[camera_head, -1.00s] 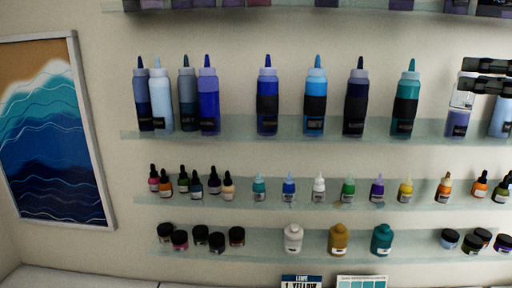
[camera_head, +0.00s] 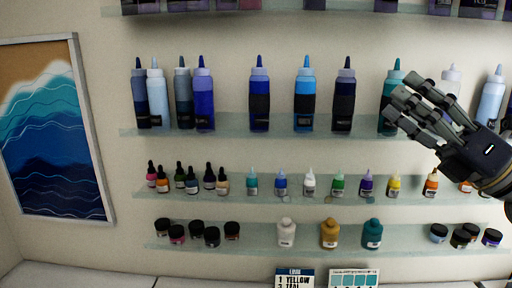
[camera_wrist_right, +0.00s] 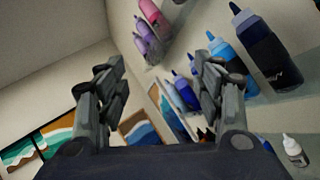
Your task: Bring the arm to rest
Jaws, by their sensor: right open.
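My right gripper (camera_head: 400,102) is open and empty at the right of the head view. It is in front of the upper bottle shelf and partly hides a teal squeeze bottle (camera_head: 389,88) and a pale bottle (camera_head: 450,80). In the right wrist view its two fingers (camera_wrist_right: 160,95) stand wide apart with nothing between them but the wall and bottles beyond. I cannot tell whether it touches any bottle. My left gripper is in neither view.
Glass shelves hold tall blue bottles (camera_head: 259,98), small dropper bottles (camera_head: 281,184) and jars (camera_head: 286,234). A wave picture (camera_head: 50,130) hangs at left. A label card (camera_head: 294,279) and a swatch card (camera_head: 353,279) stand at the bottom. The wall between picture and shelves is bare.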

